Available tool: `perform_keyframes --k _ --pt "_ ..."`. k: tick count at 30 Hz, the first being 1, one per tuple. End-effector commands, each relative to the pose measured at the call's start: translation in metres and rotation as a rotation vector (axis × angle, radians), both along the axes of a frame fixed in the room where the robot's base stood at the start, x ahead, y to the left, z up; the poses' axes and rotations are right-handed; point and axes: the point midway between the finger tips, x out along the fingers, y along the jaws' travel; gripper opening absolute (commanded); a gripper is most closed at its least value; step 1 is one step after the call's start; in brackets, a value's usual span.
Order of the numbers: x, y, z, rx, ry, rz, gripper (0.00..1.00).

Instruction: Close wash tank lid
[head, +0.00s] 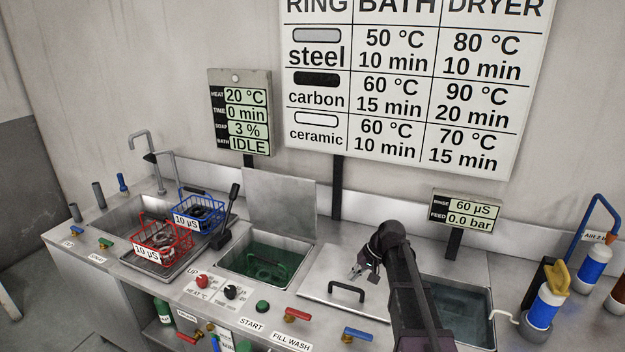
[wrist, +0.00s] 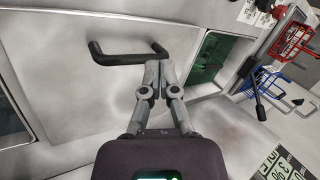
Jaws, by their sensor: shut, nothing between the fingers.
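The wash tank (head: 236,278) is an open square basin with green liquid. The lid (wrist: 75,90) and handle (wrist: 125,57) also show in the wrist view. My gripper (head: 361,272) is shut and empty above the flat lid, behind the handle in the head view. In the wrist view, its fingertips (wrist: 158,65) appear beside the handle's end.
Red (head: 161,242) and blue (head: 205,212) baskets sit at the left sink. A dark lever (head: 231,205) rises between that sink and the wash tank. Knobs and valve handles line the front edge. An open water tank (head: 458,305) and bottles (head: 546,305) stand at the right.

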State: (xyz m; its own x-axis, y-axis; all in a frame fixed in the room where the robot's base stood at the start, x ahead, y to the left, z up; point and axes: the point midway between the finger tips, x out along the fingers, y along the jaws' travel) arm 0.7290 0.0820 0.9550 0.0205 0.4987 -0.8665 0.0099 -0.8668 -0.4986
Motion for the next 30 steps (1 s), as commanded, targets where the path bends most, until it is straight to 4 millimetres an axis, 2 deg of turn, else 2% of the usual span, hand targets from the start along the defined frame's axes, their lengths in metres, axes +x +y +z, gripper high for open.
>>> perform_keyframes --k 1,9,15,18,21,24,30 --pt "0.04 0.006 0.005 0.065 -0.004 -0.002 0.0" --pt "0.173 0.035 0.049 0.424 -0.035 -0.01 0.0" --pt "0.27 0.042 0.091 0.686 -0.065 -0.019 0.0" --pt "0.311 0.04 0.111 0.804 -0.08 -0.024 0.0" --pt "0.343 0.037 0.128 0.898 -0.092 -0.028 0.0" --pt "0.364 0.033 0.14 0.965 -0.101 -0.032 0.0" --pt "0.379 0.03 0.15 1.022 -0.109 -0.035 0.0"
